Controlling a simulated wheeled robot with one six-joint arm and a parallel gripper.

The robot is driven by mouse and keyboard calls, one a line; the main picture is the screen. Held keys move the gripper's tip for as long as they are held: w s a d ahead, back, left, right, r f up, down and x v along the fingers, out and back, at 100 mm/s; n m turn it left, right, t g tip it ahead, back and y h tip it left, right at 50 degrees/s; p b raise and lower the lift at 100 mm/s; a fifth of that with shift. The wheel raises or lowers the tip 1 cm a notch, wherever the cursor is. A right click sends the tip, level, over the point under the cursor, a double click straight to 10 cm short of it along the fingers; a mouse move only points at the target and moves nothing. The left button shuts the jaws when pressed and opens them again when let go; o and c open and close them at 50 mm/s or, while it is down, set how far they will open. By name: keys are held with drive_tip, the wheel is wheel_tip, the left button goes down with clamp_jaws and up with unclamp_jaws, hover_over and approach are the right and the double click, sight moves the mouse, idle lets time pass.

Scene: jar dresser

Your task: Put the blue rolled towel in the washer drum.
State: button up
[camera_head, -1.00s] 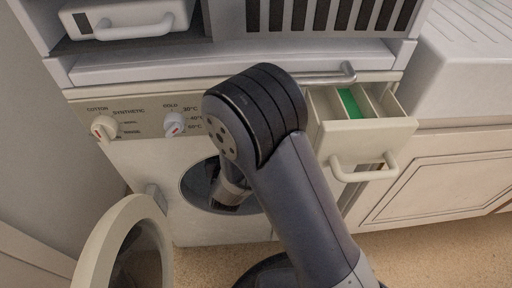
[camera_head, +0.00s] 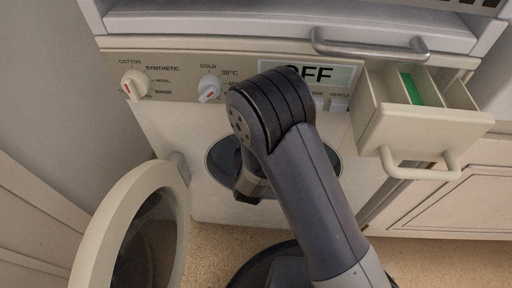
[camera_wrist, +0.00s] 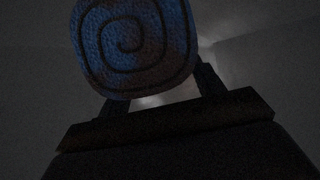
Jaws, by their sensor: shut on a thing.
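The washer's round drum opening (camera_head: 222,158) is open in the head view, with its round door (camera_head: 108,215) swung out to the left. My arm reaches down to the opening, and its end is at or inside it; my fingers are hidden there. In the wrist view my gripper (camera_wrist: 155,82) is shut on the blue rolled towel (camera_wrist: 130,40), whose spiral end faces the camera. The surroundings in that view are dark grey and dim. I cannot tell whether the towel touches the drum wall.
A detergent drawer (camera_head: 425,130) with a green divider stands pulled out at the upper right of the washer front. A control panel with knobs (camera_head: 134,84) and an OFF display (camera_head: 335,75) runs above the opening. A metal bar handle (camera_head: 370,46) sticks out above the panel.

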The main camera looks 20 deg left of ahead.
drive_tip(key=shift+f+b, duration=0.55)
drive_tip(key=shift+b, duration=0.1)
drive_tip(key=o, duration=1.1)
drive_tip(key=shift+r, duration=0.1)
drive_tip(key=shift+r+p, duration=0.5)
drive_tip(key=shift+p, duration=0.1)
drive_tip(key=p+v, duration=0.3)
drive_tip(key=v, duration=0.9)
drive_tip(key=shift+p, duration=0.4)
